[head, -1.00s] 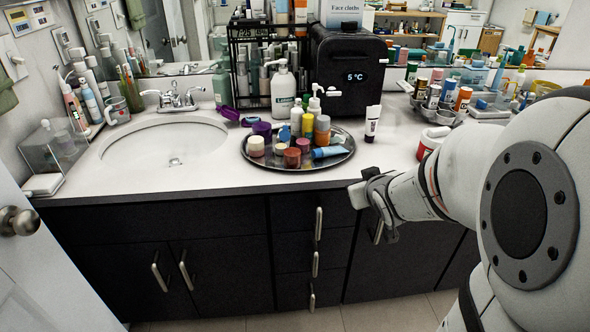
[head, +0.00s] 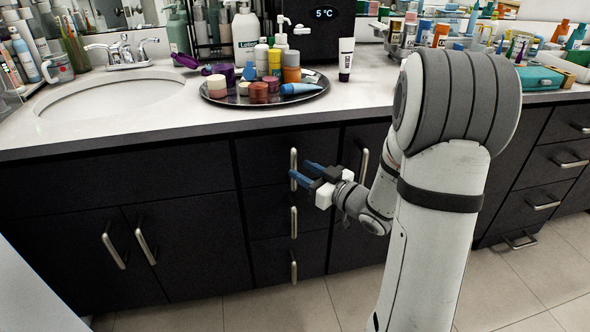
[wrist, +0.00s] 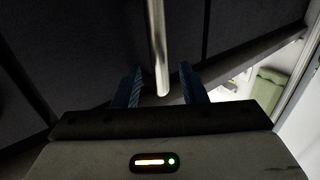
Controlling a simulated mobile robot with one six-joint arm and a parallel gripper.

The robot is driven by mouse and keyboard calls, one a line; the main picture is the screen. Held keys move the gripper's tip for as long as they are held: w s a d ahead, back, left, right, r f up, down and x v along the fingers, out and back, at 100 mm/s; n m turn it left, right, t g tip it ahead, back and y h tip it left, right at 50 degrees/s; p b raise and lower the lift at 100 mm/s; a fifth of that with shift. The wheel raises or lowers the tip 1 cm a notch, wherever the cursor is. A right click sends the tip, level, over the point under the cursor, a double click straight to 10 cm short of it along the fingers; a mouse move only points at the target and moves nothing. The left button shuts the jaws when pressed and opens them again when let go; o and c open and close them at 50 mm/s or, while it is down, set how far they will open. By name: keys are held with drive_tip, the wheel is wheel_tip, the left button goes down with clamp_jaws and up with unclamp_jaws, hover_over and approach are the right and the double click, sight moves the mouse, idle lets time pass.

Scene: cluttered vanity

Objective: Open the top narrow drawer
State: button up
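The top narrow drawer (head: 264,172) is dark, at the top of the narrow middle column of the vanity, and looks closed. Its slim metal bar handle (head: 293,162) stands upright. My gripper (head: 299,169) has its two blue fingers apart, just in front of this handle. In the wrist view, a metal handle (wrist: 157,45) comes down between the two open fingers (wrist: 160,78), with a gap on each side. I cannot tell how deep the handle sits between the fingers, and no grip on it shows.
Two more narrow drawers with handles (head: 293,222) lie below. Another upright handle (head: 364,165) is close to the right of my gripper. The counter above holds a round tray (head: 215,98) of bottles and jars. The tiled floor (head: 340,300) in front is clear.

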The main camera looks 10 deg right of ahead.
drive_tip(key=shift+b+x, duration=0.3)
drive_tip(key=shift+x, duration=1.85)
drive_tip(key=shift+c, duration=0.4)
clamp_jaws()
drive_tip(key=shift+d, duration=0.25)
drive_tip(key=shift+s+a, duration=0.1)
